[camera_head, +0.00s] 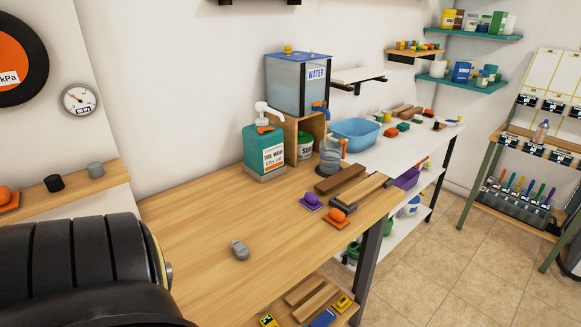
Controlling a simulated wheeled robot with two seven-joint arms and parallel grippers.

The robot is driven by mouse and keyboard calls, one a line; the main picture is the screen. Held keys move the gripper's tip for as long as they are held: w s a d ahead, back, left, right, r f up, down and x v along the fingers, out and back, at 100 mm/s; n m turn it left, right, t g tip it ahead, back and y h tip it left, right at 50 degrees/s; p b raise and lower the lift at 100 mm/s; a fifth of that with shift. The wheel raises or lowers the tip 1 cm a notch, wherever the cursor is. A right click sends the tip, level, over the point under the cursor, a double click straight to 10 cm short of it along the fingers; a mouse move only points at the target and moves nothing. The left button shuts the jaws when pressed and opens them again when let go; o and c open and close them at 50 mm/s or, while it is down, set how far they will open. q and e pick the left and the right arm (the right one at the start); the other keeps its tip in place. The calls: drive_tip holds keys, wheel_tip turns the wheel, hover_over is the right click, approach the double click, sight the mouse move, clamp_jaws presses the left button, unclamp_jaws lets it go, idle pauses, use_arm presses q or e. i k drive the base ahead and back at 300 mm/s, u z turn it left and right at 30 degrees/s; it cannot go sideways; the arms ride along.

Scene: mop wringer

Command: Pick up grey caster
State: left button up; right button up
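A small grey object that looks like the grey caster (239,249) lies on the bare front part of the wooden tabletop (195,225). Nothing touches it and its top is fully visible. Neither of my grippers can be seen in the head view, so their distance from the caster cannot be told.
A teal pump bottle (265,147), a water tank (299,84) and a blue basin (355,133) stand toward the back. Purple (311,201) and orange (338,216) pieces lie right of the caster. A large dark ribbed shape fills the lower left. The wood around the caster is clear.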

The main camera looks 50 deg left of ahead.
sight(238, 248)
drive_tip(key=i, duration=1.05)
drive_tip(key=u, duration=4.2)
